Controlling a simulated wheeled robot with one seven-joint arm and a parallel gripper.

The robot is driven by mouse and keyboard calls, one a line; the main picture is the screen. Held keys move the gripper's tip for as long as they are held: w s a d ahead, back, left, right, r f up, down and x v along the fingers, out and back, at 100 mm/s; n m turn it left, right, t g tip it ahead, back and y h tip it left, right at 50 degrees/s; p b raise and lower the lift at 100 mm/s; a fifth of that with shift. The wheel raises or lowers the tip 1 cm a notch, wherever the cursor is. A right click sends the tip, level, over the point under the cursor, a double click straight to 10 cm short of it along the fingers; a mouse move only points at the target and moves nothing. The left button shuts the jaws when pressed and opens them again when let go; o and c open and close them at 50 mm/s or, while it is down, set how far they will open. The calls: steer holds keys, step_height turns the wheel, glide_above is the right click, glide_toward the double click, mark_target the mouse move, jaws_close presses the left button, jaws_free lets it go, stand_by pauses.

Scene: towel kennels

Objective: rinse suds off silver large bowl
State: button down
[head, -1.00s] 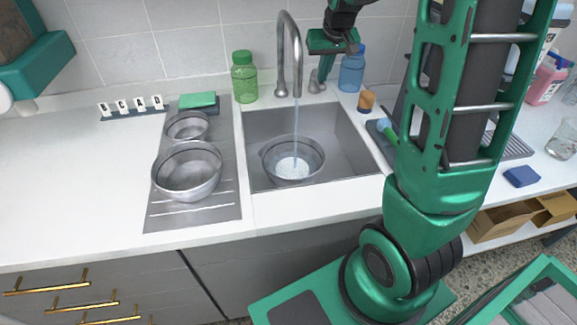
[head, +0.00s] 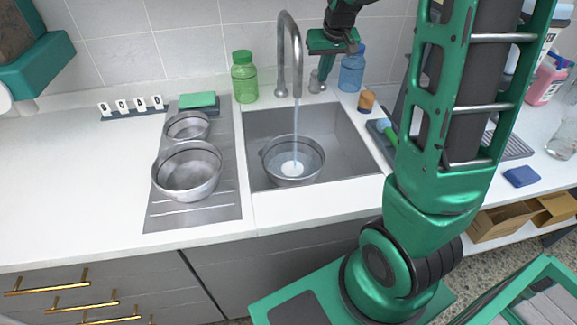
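A silver bowl (head: 272,165) sits upright in the sink (head: 345,140). A stream of water falls from the faucet (head: 283,60) into it, with a small white patch where the stream lands. A larger-looking silver bowl (head: 187,180) and a small silver bowl (head: 187,127) stand on the drainboard left of the sink. My gripper (head: 333,45) is behind the sink, above the faucet lever (head: 317,82) and away from the bowls. I cannot tell whether its fingers are open or shut, or whether it touches the lever.
A green bottle (head: 244,78) and a blue bottle (head: 352,70) stand behind the sink. A blue sponge (head: 521,177) lies at right.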

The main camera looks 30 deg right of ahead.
stand_by(0.5)
steer(key=shift+r, duration=1.75)
steer(key=v, duration=0.6)
steer(key=shift+s+r, duration=0.25)
steer(key=shift+s, duration=0.1)
steer(key=shift+a, duration=0.15)
steer(key=v, duration=1)
steer(key=shift+r, duration=0.35)
